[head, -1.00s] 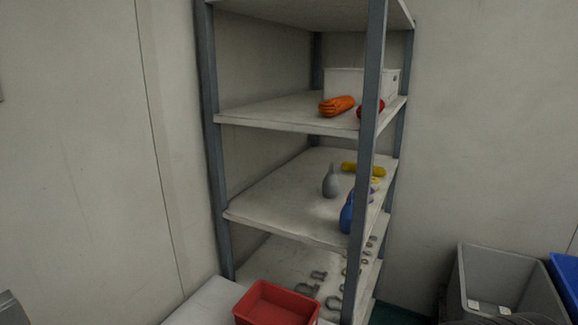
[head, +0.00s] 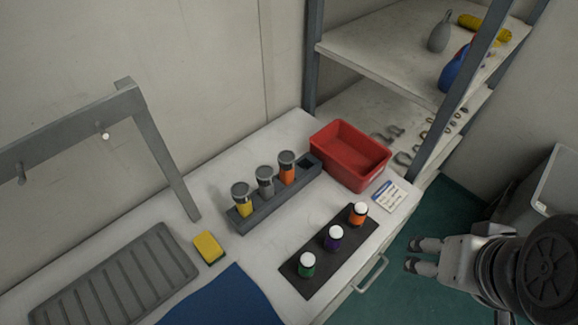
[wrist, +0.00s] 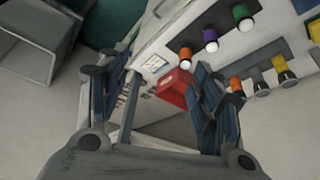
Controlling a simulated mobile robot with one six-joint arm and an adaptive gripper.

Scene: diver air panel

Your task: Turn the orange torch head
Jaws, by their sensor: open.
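On a black mat (head: 318,262) stand three short upright pieces with white domed tops: green (head: 306,265), purple (head: 333,238) and orange (head: 358,214). The orange one also shows in the wrist view (wrist: 186,54). Behind them a dark grey rack (head: 270,212) holds three grey-capped cylinders upright; the right one is orange (head: 287,170), beside an empty slot. I cannot tell which orange piece is the torch head. My gripper (head: 414,255) is open and empty, right of the bench, apart from both. In the wrist view its spread fingers (wrist: 160,78) have nothing between them.
A red bin (head: 350,155) and a small label card (head: 390,196) are at the bench's right end. A yellow sponge (head: 209,247), blue cloth (head: 222,300) and grey ribbed tray (head: 115,280) lie left. A shelf rack (head: 400,50) stands behind. Green floor (head: 440,205) is open beside the bench.

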